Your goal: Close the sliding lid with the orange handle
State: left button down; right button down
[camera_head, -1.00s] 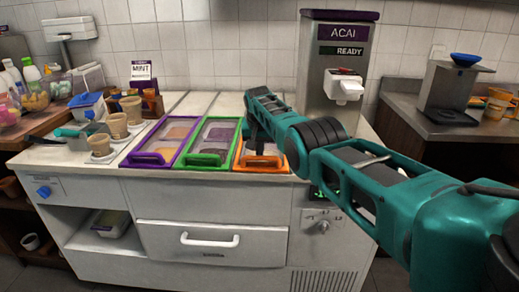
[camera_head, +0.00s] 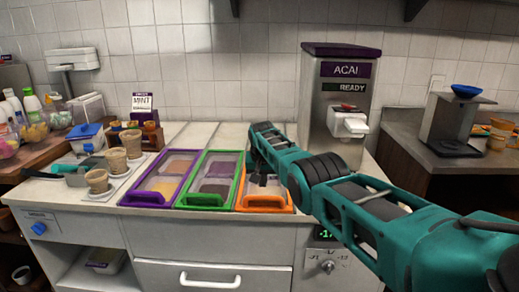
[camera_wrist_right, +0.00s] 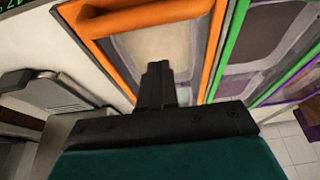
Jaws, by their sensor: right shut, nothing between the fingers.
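The lid with the orange handle (camera_head: 264,206) is the rightmost of three framed lids on the counter. Its orange frame and front bar show in the head view, and the orange frame (camera_wrist_right: 108,52) also fills the upper left of the wrist view. My right gripper (camera_head: 262,180) reaches down over this lid, just behind its front orange bar. In the wrist view the fingers of my right gripper (camera_wrist_right: 158,78) are together with nothing between them, over the panel inside the orange frame. I cannot tell whether they touch the lid. My left gripper is not in view.
A green-framed lid (camera_head: 206,203) and a purple-framed lid (camera_head: 150,198) lie to the left. The acai dispenser (camera_head: 340,95) stands behind my right arm. Bare counter lies behind the lids.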

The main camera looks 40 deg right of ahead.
jog(key=p+v, duration=0.1)
jog(key=v, duration=0.9)
jog(key=shift+r, duration=0.2)
jog(key=s+a+f+n, duration=0.3)
jog(key=s+a+f, duration=0.35)
jog(key=f, duration=0.25)
jog(key=s+a+f+n, duration=0.3)
jog(key=s+a+f, duration=0.3)
jog(key=s+f, duration=0.25)
jog(key=s+a+n+y, duration=0.15)
jog(key=s+a, duration=0.45)
jog(key=s, duration=0.6)
jog(key=s+a+n+y, duration=0.1)
jog(key=s+a+n, duration=0.2)
jog(key=s+a, duration=0.55)
jog(key=w+a+f+t+y, duration=0.1)
jog(key=w+f+t+y, duration=0.1)
jog(key=w+f+t, duration=0.2)
jog(key=shift+w+f+t, duration=0.3)
jog(key=shift+f+t, duration=1.6)
jog(key=shift+f, duration=0.2)
